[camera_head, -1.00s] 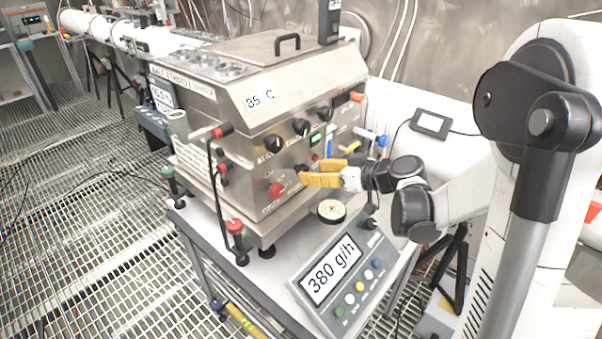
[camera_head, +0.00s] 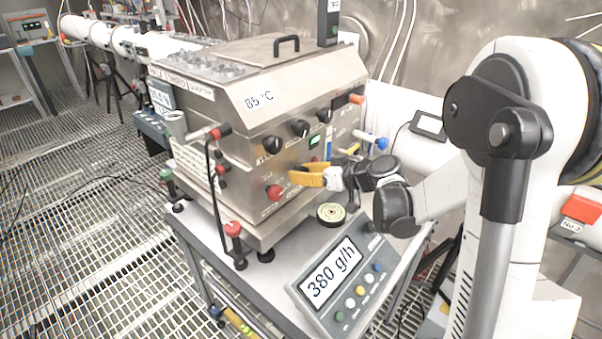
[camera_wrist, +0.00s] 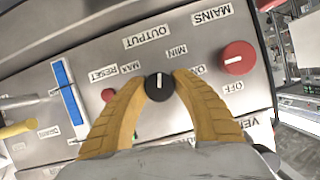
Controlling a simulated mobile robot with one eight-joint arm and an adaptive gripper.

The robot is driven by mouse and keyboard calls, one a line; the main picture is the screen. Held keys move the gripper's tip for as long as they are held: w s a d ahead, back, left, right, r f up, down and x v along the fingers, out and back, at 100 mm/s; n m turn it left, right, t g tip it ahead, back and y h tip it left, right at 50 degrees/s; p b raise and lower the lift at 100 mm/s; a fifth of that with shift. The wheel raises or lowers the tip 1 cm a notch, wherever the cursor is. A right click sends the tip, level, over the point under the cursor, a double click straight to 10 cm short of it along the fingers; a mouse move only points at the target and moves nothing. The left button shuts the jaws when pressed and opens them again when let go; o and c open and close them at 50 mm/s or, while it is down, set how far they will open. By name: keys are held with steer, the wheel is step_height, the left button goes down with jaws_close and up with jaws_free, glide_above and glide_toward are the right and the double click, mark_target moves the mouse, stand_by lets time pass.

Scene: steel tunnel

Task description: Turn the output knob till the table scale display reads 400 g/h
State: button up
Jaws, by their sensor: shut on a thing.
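The output knob (camera_wrist: 159,86) is a small black dial with a white pointer line, on the steel panel under the label OUTPUT in the wrist view. MIN and MAX labels stand beside it. My gripper (camera_wrist: 158,84) has its two yellow fingers on either side of the knob and is shut on it. In the head view my gripper (camera_head: 292,177) reaches the machine's front panel from the right, and its fingers hide the knob. The table scale (camera_head: 372,305) stands at the front of the table, and its display (camera_head: 331,272) reads 380 g/h.
A red MAINS knob (camera_wrist: 237,57) sits right of the output knob, and a red RESET button (camera_wrist: 108,95) sits left. A round dish (camera_head: 331,213) lies between machine and scale. A blue-capped valve (camera_head: 381,143) sticks out right of the panel.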

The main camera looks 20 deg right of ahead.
steer(key=shift+m+g+y, duration=0.3)
steer(key=shift+m+y, duration=0.1)
steer(key=shift+m, duration=0.2)
steer(key=o, duration=1.2)
steer(key=v, duration=1.2)
steer(key=shift+s+a, duration=0.1)
